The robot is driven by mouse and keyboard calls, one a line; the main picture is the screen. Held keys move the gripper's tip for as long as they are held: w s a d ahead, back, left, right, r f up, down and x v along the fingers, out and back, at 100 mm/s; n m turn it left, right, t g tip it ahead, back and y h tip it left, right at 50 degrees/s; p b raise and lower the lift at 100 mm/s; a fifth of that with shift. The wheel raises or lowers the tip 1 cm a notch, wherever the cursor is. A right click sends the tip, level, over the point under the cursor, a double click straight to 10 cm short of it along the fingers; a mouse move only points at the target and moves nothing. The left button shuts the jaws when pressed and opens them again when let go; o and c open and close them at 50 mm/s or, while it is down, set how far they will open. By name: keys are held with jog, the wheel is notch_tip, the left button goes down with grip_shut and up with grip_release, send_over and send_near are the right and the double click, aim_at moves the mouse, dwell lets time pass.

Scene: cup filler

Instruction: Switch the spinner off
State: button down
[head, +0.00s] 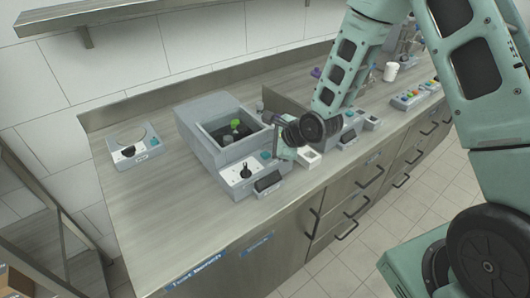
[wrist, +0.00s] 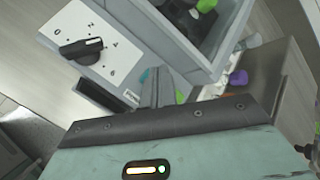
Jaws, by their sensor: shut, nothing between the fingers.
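A grey box-shaped machine (head: 193,133), probably the spinner, has an open dark well holding green and dark items. On its front are a white dial panel with a black knob (head: 243,171), a teal button (head: 266,155) and a dark display (head: 267,182). In the wrist view, the black knob (wrist: 82,48) sits at upper left, and the teal button (wrist: 145,75) shows just beside my fingertips. My gripper (head: 277,152) is shut and empty, pointing down at the machine's right front corner. In the wrist view, my fingers (wrist: 157,88) partly cover the button's surroundings; contact cannot be told.
A smaller grey device (head: 130,147) with a round top, a knob and a teal button stands to the left. A small white-topped box (head: 309,157) and another device (head: 349,137) stand to the right. Bare counter (head: 175,210) lies at front left.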

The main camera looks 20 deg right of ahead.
aim_at(268, 156)
notch_tip(268, 156, up, 6)
jog(key=p, duration=0.5)
jog(key=shift+a, duration=0.1)
dwell(0.4)
jog(key=s+a+r+n+g+h+b, duration=0.1)
jog(key=s+a+r+n+g, duration=0.2)
jog(key=s+n, duration=0.4)
jog(key=s+a+r+n+g+h+b, duration=0.1)
jog(key=s+a+r+n, duration=0.25)
jog(key=s+n, duration=0.35)
jog(key=s+r+n+g+h+b, duration=0.1)
jog(key=s+r+n+g, duration=0.1)
jog(key=s+n, duration=0.5)
jog(key=s+r+n+g+h+b, duration=0.1)
jog(key=s+r+n+g, duration=0.1)
jog(key=s+n, duration=0.5)
jog(key=s, duration=0.4)
jog(key=shift+s+a+r+n, duration=0.15)
jog(key=shift+s+r+n, duration=0.15)
jog(key=shift+r+n, duration=0.1)
